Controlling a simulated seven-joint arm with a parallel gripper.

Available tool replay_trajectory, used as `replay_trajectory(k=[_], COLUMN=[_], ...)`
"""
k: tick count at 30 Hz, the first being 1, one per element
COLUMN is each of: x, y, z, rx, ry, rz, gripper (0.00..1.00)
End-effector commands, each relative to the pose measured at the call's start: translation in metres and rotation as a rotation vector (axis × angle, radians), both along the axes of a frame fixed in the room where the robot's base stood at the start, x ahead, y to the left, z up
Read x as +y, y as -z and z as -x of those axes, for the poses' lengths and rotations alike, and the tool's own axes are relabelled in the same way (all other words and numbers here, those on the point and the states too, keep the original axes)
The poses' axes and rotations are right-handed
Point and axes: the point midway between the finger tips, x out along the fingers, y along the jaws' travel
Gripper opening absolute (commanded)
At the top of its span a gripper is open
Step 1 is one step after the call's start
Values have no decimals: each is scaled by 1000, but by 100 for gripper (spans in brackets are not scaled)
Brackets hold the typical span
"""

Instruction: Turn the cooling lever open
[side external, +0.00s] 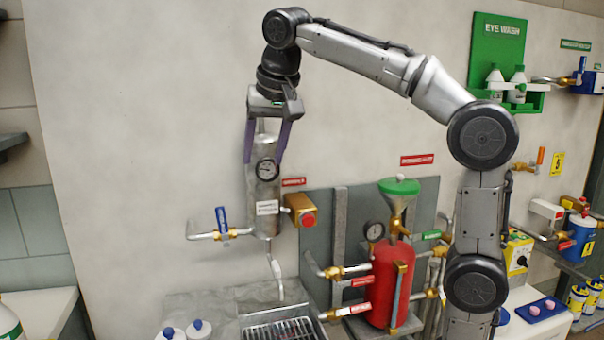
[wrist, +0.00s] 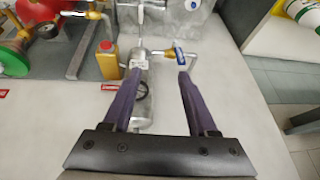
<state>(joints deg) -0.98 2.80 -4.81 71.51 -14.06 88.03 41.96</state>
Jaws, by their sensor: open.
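A blue lever (side external: 221,219) stands upright on a brass valve in a silver pipe at the left of a metal cylinder (side external: 263,190). I cannot read its label, so I cannot confirm that it is the cooling lever. In the wrist view the blue lever (wrist: 180,56) shows just beyond the tip of the right finger. My gripper (side external: 264,158) points down with its purple fingers spread, above and to the right of the lever. In the wrist view my gripper (wrist: 144,62) is empty, with the cylinder showing between its fingers.
The cylinder carries a round gauge (side external: 265,169) and a brass-yellow valve box with a red button (side external: 309,220). A red tank (side external: 388,285) with a green funnel and side valves stands to the right. A metal grate (side external: 280,333) lies below. The wall left of the lever is clear.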

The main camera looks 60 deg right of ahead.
Motion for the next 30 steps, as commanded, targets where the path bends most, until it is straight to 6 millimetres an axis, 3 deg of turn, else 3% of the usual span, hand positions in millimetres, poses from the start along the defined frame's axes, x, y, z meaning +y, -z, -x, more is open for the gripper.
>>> replay_trajectory(k=[9, 15, 29, 30], x=[6, 9, 10, 10], y=[13, 24, 29, 29], z=[55, 76, 83, 83], rx=[-9, -11, -13, -13], ry=[-86, -133, -153, -153], rz=[-2, 0, 1, 1], gripper=[59, 59, 59, 52])
